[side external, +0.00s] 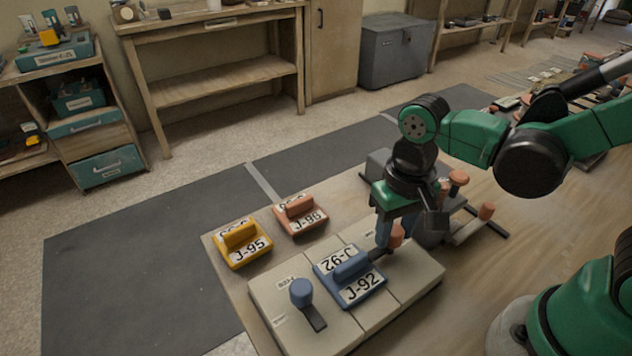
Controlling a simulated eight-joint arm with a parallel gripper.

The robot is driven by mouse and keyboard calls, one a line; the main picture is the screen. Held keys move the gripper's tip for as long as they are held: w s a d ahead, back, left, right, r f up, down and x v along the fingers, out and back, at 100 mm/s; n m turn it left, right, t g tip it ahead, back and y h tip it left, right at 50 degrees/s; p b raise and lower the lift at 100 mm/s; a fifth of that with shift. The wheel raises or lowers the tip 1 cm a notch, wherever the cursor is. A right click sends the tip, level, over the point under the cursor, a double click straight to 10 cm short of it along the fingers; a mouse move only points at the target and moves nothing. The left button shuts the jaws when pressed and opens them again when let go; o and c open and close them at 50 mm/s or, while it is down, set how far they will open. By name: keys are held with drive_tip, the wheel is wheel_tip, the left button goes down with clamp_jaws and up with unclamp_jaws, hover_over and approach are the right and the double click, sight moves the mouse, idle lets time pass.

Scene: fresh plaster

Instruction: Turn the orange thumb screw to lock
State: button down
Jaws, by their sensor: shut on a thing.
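A blue knob (301,291) with a dark bar stands at the block's left side. How far the orange screw is turned is hard to tell.
A yellow plate J-95 (243,244) and an orange plate J-96 (300,214) lie behind the block on the wooden table (520,270). Other orange knobs (458,178) (487,211) on dark hardware stand to the right, close to my arm.

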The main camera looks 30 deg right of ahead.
sight(397, 225)
drive_tip(key=shift+w, duration=0.1)
drive_tip(key=shift+c, duration=2.4)
unclamp_jaws()
drive_tip(key=shift+r, duration=0.1)
drive_tip(key=shift+r, duration=2.7)
drive_tip(key=shift+w+d+t, duration=0.15)
drive_tip(key=shift+d+t, duration=0.25)
drive_tip(key=w+d+r+n+t, duration=0.2)
drive_tip(key=d+t, duration=0.3)
drive_tip(key=t, duration=0.1)
drive_tip(key=shift+w+d, duration=0.15)
drive_tip(key=shift+w, duration=0.25)
